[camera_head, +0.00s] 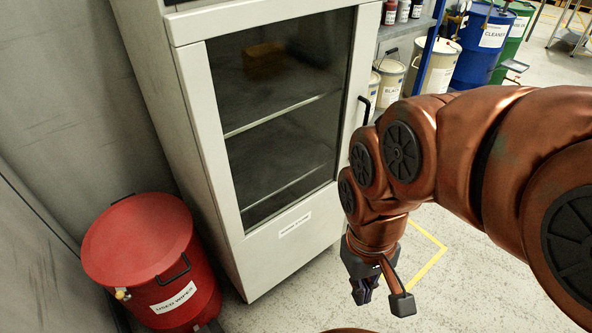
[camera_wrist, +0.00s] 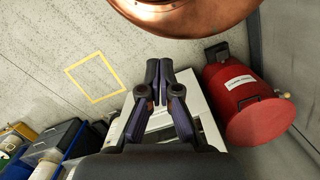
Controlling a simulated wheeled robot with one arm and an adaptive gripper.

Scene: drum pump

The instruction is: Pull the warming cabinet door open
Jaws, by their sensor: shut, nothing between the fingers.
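The warming cabinet (camera_head: 192,130) is a tall pale grey unit in the middle of the head view. Its glass-fronted door (camera_head: 213,150) looks shut, with shelves and a dim yellowish item behind the glass. A dark handle (camera_head: 363,110) is on the door's right edge. My gripper (camera_head: 382,296) points down over the floor, right of the cabinet's lower front, apart from the handle. In the wrist view my gripper (camera_wrist: 159,66) has its fingers together and empty. Part of the pale cabinet (camera_wrist: 196,104) shows behind the fingers there. The handle is not clear in that view.
A red bin (camera_head: 140,250) labelled used wipes stands left of the cabinet. Behind it on the right are paint buckets (camera_head: 436,66), a blue drum (camera_head: 484,48) and a green drum (camera_head: 513,35). A yellow floor outline (camera_head: 432,262) lies on clear floor before the cabinet.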

